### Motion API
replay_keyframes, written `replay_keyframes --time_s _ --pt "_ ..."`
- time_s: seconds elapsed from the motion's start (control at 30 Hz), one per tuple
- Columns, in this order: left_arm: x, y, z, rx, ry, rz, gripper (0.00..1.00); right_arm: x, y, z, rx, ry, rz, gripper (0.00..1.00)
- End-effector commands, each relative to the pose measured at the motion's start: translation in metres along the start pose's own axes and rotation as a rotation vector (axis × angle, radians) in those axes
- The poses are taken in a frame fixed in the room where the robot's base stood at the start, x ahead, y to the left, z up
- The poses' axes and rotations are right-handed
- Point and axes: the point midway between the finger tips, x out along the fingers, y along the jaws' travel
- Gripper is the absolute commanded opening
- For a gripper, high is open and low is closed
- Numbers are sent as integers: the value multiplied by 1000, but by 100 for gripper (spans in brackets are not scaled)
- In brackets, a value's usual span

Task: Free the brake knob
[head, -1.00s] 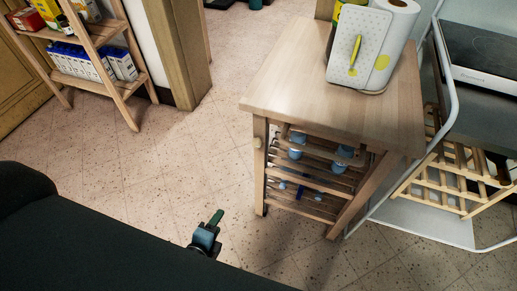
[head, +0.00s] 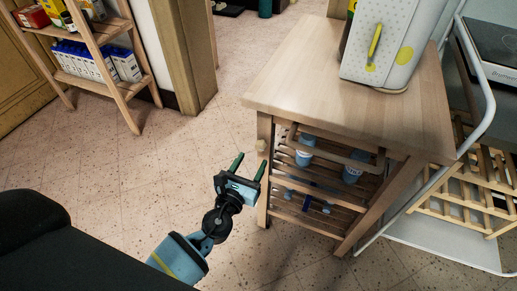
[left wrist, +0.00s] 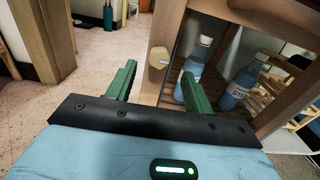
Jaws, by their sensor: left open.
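The brake knob (head: 261,145) is a small pale wooden knob on the front left leg of a wooden cart (head: 335,50). It also shows in the left wrist view (left wrist: 158,57), beyond and between the two green fingertips. My left gripper (head: 249,162) is open and empty, its fingers pointing toward the knob and the cart leg. In the left wrist view the left gripper (left wrist: 159,75) shows a gap between the fingers and no contact with the knob. My right gripper is not in view.
A white metal-framed rack (head: 452,150) stands close on the right. A wooden shelf (head: 108,88) stands at the back left. Floor left of the cart is clear.

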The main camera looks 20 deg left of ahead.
Motion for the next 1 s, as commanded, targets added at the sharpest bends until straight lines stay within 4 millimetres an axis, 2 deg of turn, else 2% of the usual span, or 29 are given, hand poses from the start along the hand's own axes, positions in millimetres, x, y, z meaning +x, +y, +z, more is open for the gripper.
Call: replay_keyframes --time_s 0.1,0.33,0.5,0.77,1.0 --pt "20 0 0 -1 -1 2 52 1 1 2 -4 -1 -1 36" --pt "50 0 -1 -3 0 1 52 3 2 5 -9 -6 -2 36" --pt "59 0 -1 -2 1 1 52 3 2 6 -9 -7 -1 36" --pt "60 0 0 -3 1 1 52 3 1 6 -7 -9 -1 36" --pt "60 0 0 -3 1 1 23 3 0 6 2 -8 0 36"
